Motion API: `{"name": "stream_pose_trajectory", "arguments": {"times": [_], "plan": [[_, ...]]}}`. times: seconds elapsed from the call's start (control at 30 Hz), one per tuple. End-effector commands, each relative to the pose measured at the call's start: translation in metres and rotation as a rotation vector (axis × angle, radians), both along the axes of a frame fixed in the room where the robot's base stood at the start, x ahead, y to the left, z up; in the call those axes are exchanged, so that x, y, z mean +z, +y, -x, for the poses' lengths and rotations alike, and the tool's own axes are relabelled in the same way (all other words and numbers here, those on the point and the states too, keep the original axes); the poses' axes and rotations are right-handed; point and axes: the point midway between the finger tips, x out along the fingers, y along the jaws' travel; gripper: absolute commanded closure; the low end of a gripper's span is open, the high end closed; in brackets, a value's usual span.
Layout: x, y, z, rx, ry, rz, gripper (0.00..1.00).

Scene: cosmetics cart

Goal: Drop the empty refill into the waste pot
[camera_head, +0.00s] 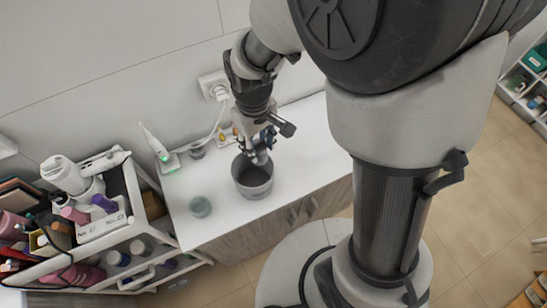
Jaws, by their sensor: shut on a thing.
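A grey open pot (253,182), which looks like the waste pot, stands on the white cabinet top. My gripper (259,158) points down at the pot's far rim, with its fingertips over or just inside the opening. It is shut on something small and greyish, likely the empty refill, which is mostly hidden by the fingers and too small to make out. I cannot tell whether that thing touches the pot.
A crowded cart (100,225) stands at the left. The cabinet top (315,140) is clear to the right.

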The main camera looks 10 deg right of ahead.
Motion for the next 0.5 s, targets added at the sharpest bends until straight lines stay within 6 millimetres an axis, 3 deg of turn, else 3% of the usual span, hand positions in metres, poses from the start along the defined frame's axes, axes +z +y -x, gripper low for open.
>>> {"name": "stream_pose_trajectory", "arguments": {"times": [0.5], "plan": [[-0.054, 0.0, 0.001, 0.0, 0.002, 0.001, 0.76]]}}
